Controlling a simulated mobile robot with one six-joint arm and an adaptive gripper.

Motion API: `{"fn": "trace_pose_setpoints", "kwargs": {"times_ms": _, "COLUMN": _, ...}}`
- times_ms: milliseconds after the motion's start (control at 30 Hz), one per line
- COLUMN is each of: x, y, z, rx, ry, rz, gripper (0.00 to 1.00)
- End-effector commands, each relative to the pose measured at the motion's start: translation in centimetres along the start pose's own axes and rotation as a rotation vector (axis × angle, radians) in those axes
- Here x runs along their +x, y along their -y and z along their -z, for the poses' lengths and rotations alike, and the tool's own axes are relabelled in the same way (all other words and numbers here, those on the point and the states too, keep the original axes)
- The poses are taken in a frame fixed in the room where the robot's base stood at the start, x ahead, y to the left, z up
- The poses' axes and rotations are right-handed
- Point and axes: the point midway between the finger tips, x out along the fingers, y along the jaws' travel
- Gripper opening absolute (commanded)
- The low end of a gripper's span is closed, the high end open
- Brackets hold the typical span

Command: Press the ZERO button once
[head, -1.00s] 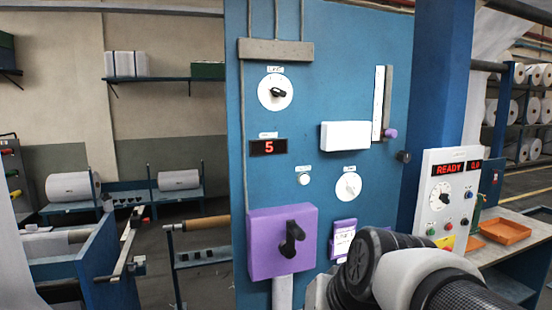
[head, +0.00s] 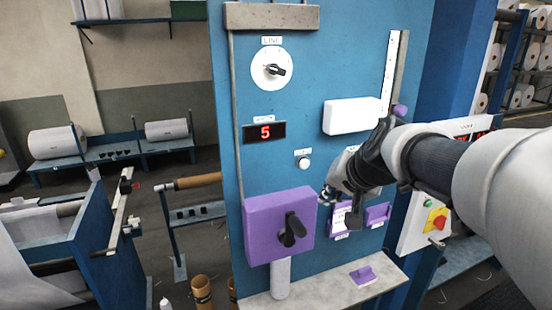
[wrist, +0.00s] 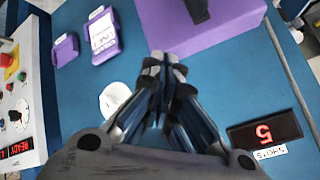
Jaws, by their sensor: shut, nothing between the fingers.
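The ZERO button (head: 304,163) is a small round white button with a small label above it, on the blue panel (head: 240,90) below the red display (head: 265,132) that reads 5. The label is too small to read surely. My gripper (head: 327,196) is shut and empty, in front of the panel, below and to the right of the button in the head view. In the wrist view my gripper (wrist: 165,62) points toward the panel between the purple box (wrist: 200,22) and the display (wrist: 265,133). The button is not visible there, likely hidden behind the fingers.
A purple box with a black handle (head: 280,226) sticks out left of my gripper. A white box (head: 352,116) juts out above, and a white dial (wrist: 115,97) lies beside the fingers. Purple holders (head: 377,214) and a grey shelf (head: 335,283) are below.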

Motion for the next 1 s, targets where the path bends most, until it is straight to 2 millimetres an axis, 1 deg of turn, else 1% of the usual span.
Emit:
{"fn": "trace_pose_setpoints", "kwargs": {"times_ms": 267, "x": 0.4, "y": 0.4, "z": 0.4, "rx": -0.001, "ry": 0.001, "rz": 0.0, "gripper": 0.0}}
{"fn": "trace_pose_setpoints", "kwargs": {"times_ms": 367, "x": 1.0, "y": 1.0, "z": 0.9, "rx": -0.002, "ry": 0.003, "rz": 0.0, "gripper": 0.0}}
{"fn": "trace_pose_setpoints", "kwargs": {"times_ms": 733, "x": 4.6, "y": 3.6, "z": 3.5, "rx": -0.002, "ry": 0.001, "rz": -0.001, "gripper": 0.0}}
{"fn": "trace_pose_setpoints", "kwargs": {"times_ms": 900, "x": 5.6, "y": 4.3, "z": 4.2, "rx": -0.001, "ry": 0.002, "rz": 0.0, "gripper": 0.0}}
{"fn": "trace_pose_setpoints", "kwargs": {"times_ms": 1000, "x": 6.0, "y": 4.5, "z": 4.4, "rx": -0.001, "ry": 0.001, "rz": 0.0, "gripper": 0.0}}
